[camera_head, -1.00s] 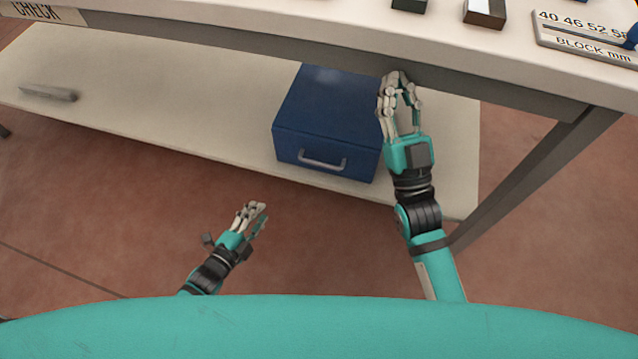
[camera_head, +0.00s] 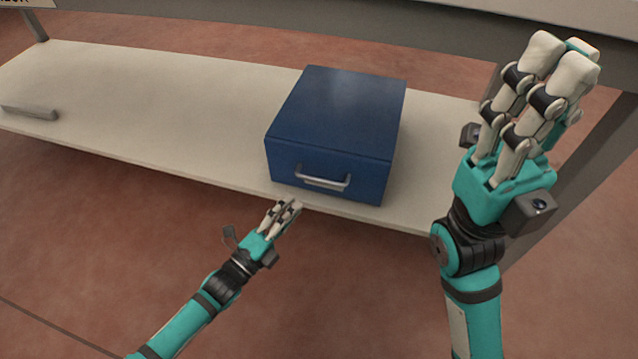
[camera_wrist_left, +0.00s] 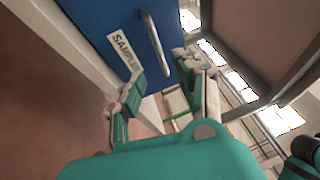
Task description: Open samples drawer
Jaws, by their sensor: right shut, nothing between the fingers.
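The samples drawer is the front of a blue box (camera_head: 330,125) on the low shelf, with a silver bar handle (camera_head: 324,178). The front looks flush with the box. In the left wrist view the drawer front (camera_wrist_left: 108,20) carries a white SAMPLES label (camera_wrist_left: 124,48) beside the handle (camera_wrist_left: 157,38). My left gripper (camera_head: 290,206) is just in front of and below the handle, apart from it. Its fingers (camera_wrist_left: 162,72) are spread and empty in the wrist view. My right gripper (camera_head: 562,60) is shut and empty, raised to the right of the box.
The pale low shelf (camera_head: 170,110) extends left of the box, with a grey bar (camera_head: 30,112) at its left end. A tabletop (camera_head: 440,25) overhangs above. A dark table leg (camera_head: 590,165) stands behind my right arm. The floor in front is clear.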

